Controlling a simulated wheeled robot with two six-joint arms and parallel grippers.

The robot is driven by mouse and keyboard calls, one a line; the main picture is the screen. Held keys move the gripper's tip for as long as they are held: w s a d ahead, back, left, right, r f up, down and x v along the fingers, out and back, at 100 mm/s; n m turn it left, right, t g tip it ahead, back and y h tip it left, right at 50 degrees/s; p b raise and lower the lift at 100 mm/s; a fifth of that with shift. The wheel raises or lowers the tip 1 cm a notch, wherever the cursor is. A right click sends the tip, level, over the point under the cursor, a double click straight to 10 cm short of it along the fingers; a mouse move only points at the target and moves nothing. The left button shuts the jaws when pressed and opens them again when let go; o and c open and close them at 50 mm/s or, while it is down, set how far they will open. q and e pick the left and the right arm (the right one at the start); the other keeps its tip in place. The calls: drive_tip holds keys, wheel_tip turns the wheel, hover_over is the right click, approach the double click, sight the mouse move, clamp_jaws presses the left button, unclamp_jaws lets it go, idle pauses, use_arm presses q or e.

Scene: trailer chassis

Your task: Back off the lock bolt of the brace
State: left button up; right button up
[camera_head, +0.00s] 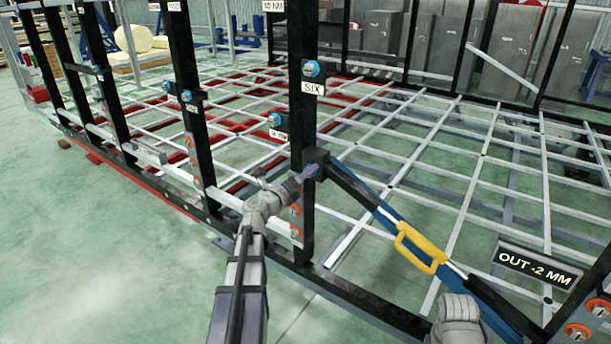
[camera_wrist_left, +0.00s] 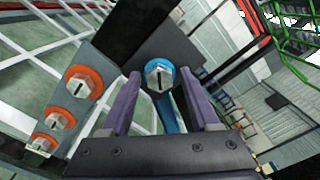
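The brace (camera_head: 375,205) is a long blue bar with a yellow handle (camera_head: 420,248). It slopes from a black block on the dark post down to the lower right. In the left wrist view, the lock bolt (camera_wrist_left: 159,74) is a silver slotted hex head with a blue collar. My left gripper (camera_head: 307,173) is at the brace's upper end and hides the bolt in the head view. Its purple fingers (camera_wrist_left: 158,73) are open, with the bolt head showing between their tips. I cannot tell whether they touch it. My right gripper is not in view; only a grey part of my right arm shows.
Bolts with orange collars (camera_wrist_left: 82,82) sit on a plate left of the fingers. A blue-collared bolt (camera_head: 312,69) is above the "SIX" label (camera_head: 313,88). A sign (camera_head: 538,267) reads "OUT -2 MM".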

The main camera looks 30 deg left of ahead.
use_arm(q)
drive_tip(key=shift+o, duration=0.2)
drive_tip(key=shift+s, duration=0.1)
drive_tip(key=s, duration=0.7)
drive_tip(key=shift+s+a, duration=0.35)
